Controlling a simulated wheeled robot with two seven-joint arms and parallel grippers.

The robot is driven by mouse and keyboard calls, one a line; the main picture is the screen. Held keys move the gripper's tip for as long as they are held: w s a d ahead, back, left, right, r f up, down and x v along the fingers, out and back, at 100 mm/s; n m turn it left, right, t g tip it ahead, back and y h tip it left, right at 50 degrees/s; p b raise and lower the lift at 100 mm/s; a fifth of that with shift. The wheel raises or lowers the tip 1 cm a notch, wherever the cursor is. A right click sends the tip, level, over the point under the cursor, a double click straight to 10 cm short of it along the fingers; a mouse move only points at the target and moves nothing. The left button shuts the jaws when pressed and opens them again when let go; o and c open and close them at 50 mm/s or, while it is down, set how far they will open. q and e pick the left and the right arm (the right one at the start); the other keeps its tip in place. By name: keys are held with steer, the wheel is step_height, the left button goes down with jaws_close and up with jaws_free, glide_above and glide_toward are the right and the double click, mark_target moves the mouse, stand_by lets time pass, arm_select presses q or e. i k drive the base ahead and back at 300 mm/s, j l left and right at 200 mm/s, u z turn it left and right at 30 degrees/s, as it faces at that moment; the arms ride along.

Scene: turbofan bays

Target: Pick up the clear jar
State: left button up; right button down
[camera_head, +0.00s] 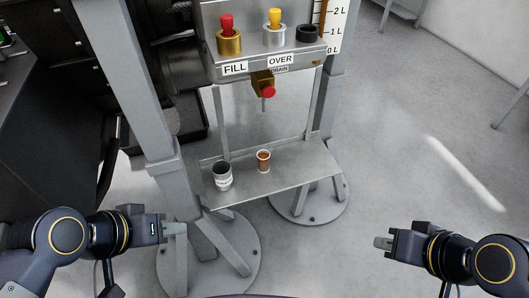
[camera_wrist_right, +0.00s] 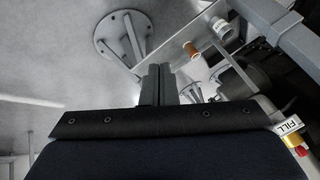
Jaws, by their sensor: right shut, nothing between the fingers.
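A small clear jar (camera_head: 263,161) with amber-brown contents and a pale rim stands upright on the metal shelf (camera_head: 290,178) below the drain valve. It also shows as an orange-brown shape in the right wrist view (camera_wrist_right: 191,48). My left gripper (camera_head: 178,228) is to the left of the shelf and in front of it, apart from the jar; its finger gap is not clear. My right gripper (camera_head: 381,243) is shut and empty, to the right of the shelf and apart from the jar. Its closed fingers show in the right wrist view (camera_wrist_right: 158,84).
A grey cup with a white label (camera_head: 222,176) stands left of the jar. The red-handled drain valve (camera_head: 266,88) hangs above the shelf. Grey posts (camera_head: 140,95) and round feet (camera_head: 310,203) flank it. Floor at the right is clear.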

mark_target(263, 155)
steer(key=i+l+u, duration=0.35)
steer(key=i+l, duration=0.2)
steer(key=l, duration=0.35)
steer(key=u, duration=1.45)
